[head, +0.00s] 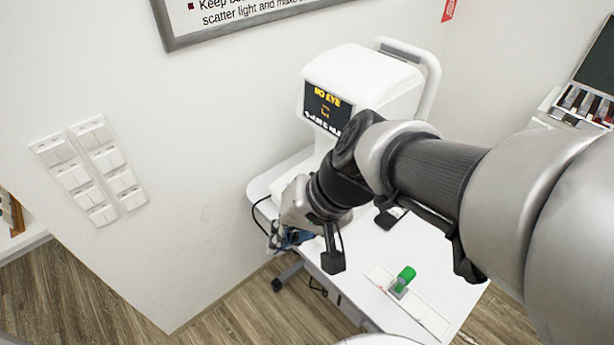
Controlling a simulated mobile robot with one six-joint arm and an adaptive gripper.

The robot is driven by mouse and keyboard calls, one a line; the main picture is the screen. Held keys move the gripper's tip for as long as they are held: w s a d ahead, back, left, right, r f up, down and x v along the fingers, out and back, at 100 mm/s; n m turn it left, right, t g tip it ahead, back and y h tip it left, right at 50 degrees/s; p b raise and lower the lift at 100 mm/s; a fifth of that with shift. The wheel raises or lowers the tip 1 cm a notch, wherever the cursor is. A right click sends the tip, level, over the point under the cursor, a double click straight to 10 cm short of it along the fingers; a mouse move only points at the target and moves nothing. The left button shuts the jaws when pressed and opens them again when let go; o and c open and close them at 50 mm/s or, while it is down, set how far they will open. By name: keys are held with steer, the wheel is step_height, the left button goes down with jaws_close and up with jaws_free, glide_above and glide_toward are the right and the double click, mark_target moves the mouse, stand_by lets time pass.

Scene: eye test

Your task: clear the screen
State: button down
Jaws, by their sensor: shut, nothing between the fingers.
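The screen (322,108) is on the front of a white eye-test machine (375,78). It is dark and lit, with yellow text at the top that seems to read "NO EYE", a small yellow mark in the middle and white text below. My gripper (286,238) is at the left edge of the white table, below and to the left of the screen. It is shut and empty; its fingertips are small and hard to make out here.
Switch panels (72,178) are on the left wall. A framed sign (190,40) hangs above. A case of coloured items (582,103) is at right. My arm hides much of the table.

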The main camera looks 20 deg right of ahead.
steer(key=w+d+f+m+t+y+p, duration=0.15)
steer(key=w+m, duration=0.25)
steer(key=w, duration=0.4)
steer(key=w+d+f+m+t+h+p, duration=0.2)
steer(key=w+d+f+m+t+p, duration=0.1)
steer(key=w+d+f+m, duration=0.7)
steer(key=d+f+m, duration=0.1)
steer(key=d+f, duration=0.1)
steer(key=d, duration=0.2)
steer(key=shift+f+m, duration=0.3)
steer(key=shift+f, duration=0.1)
steer(key=f+b, duration=0.1)
steer(key=f, duration=0.1)
steer(key=f+b, duration=0.2)
steer(key=f, duration=0.1)
steer(key=f+b, duration=0.1)
steer(key=f, duration=0.1)
steer(key=shift+w+d+f+b, duration=0.15)
steer(key=shift+d+f+b, duration=0.15)
steer(key=shift+d+b, duration=0.1)
steer(key=shift+d+f+b, duration=0.1)
steer(key=shift+f+b, duration=0.45)
steer(key=shift+b, duration=0.05)
steer(key=shift+f+b, duration=0.25)
steer(key=shift+b, duration=0.2)
steer(key=shift+f+b, duration=0.2)
steer(key=shift+b, duration=0.1)
